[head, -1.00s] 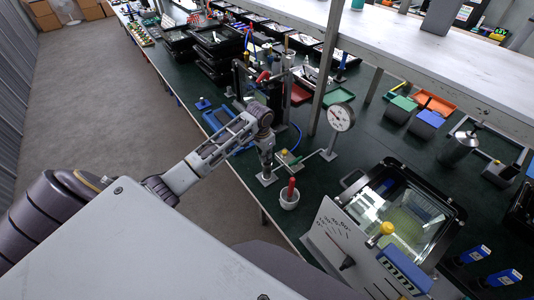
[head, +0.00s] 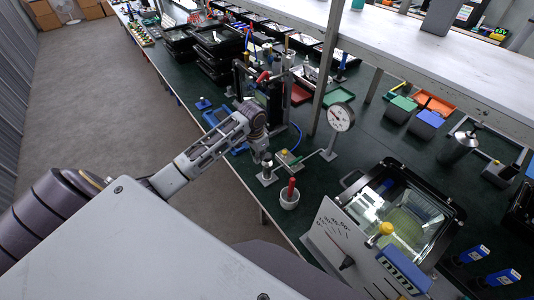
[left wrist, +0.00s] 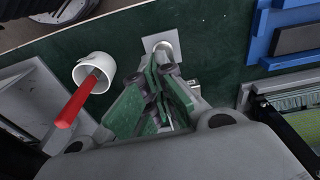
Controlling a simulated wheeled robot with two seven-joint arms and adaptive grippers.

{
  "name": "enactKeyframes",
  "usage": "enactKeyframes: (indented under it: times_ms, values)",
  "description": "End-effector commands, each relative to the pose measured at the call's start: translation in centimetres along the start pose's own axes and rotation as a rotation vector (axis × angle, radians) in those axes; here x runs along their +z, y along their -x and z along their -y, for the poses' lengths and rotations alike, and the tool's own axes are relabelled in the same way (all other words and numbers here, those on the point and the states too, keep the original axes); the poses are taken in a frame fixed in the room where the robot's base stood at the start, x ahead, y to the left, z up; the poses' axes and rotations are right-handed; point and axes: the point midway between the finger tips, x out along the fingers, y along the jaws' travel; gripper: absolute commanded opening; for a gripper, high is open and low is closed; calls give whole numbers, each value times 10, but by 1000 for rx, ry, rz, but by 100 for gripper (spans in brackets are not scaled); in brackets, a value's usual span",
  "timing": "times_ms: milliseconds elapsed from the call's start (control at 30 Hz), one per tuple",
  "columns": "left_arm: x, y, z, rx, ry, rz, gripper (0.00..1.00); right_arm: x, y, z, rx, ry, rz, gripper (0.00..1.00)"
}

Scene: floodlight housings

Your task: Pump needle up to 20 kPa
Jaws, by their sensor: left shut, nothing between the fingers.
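The round white dial gauge (head: 341,117) stands on a post on the green bench; its needle is too small to read. A thin pipe runs from its foot to a small fitting with a yellow knob (head: 285,155). Left of that is a short metal post (head: 267,172) on a pale square plate, probably the pump; the plate also shows in the left wrist view (left wrist: 177,36). My left gripper (head: 263,155) is right above this post, shut and empty. In the left wrist view its green-padded fingers (left wrist: 158,88) are together, partly hiding the post. My right gripper is not in view.
A white cup (head: 289,201) with a red-handled tool stands close in front of the post. A tilted scale panel (head: 345,245) and a glass-topped housing (head: 405,210) are at right. A blue frame (head: 218,118) and a clamp stand with a red handle (head: 263,77) are behind my gripper.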

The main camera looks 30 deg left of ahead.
Motion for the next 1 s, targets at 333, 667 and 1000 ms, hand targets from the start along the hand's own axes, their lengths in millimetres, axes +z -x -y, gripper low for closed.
enactKeyframes:
  times_ms: [333, 667, 1000]
  values:
    - [0, 42, 1, -2, 0, -1, 0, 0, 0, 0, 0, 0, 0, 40]
    - [0, 90, 0, -2, 1, -1, 0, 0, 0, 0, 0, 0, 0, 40]
    - [1, 112, 0, -1, 0, 2, 0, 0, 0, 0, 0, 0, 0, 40]
